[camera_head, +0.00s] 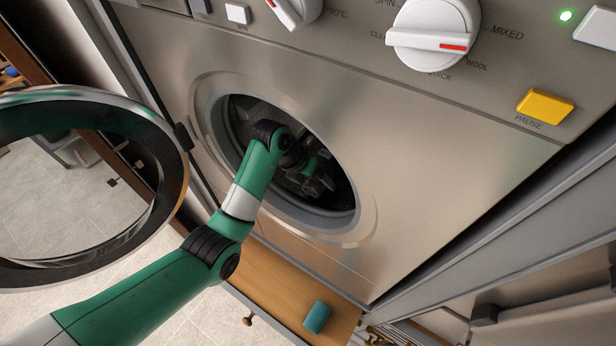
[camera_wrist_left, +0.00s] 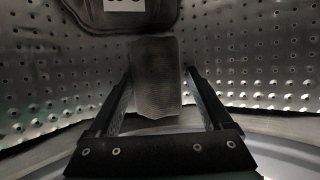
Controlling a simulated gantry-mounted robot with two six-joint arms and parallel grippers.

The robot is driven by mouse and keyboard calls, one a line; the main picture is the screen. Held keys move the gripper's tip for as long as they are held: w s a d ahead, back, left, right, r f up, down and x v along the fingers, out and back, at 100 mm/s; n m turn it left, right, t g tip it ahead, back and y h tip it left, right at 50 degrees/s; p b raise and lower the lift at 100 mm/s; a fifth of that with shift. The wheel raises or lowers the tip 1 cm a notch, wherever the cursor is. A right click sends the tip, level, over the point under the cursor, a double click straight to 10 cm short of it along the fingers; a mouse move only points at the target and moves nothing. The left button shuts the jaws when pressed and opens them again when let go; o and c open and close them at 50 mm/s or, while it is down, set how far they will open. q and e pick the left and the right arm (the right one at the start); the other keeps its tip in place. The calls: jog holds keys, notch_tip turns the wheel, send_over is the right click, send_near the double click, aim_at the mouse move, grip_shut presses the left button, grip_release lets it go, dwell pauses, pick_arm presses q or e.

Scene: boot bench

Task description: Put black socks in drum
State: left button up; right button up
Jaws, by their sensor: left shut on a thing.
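My left arm reaches through the open round door of the washing machine into the drum (camera_head: 335,195). My left gripper (camera_wrist_left: 158,85) is inside the drum and shut on a dark grey-black sock bundle (camera_wrist_left: 156,88), which shows between its two fingers in the left wrist view. The drum's perforated metal wall (camera_wrist_left: 245,75) lies behind and around the bundle. In the head view the gripper is small and dark inside the drum, and the sock is hard to make out there. My right gripper is not in view.
The round glass door (camera_head: 165,160) stands open at the left. A wooden drawer or bench top (camera_head: 270,285) below the opening holds a teal block-like item (camera_head: 317,317). Control knobs (camera_head: 433,35) and a yellow pause button (camera_head: 545,106) are on the panel above.

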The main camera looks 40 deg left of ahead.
pick_arm(q)
jog(key=shift+d, duration=0.1)
jog(key=shift+f, duration=0.25)
jog(key=o, duration=1.3)
jog(key=shift+c, duration=0.2)
jog(key=shift+r, duration=0.1)
jog(key=shift+r, duration=0.3)
jog(key=v, duration=0.6)
jog(key=shift+s+r, duration=0.15)
jog(key=shift+r, duration=0.2)
jog(key=shift+s+r, duration=0.1)
jog(key=shift+r, duration=0.05)
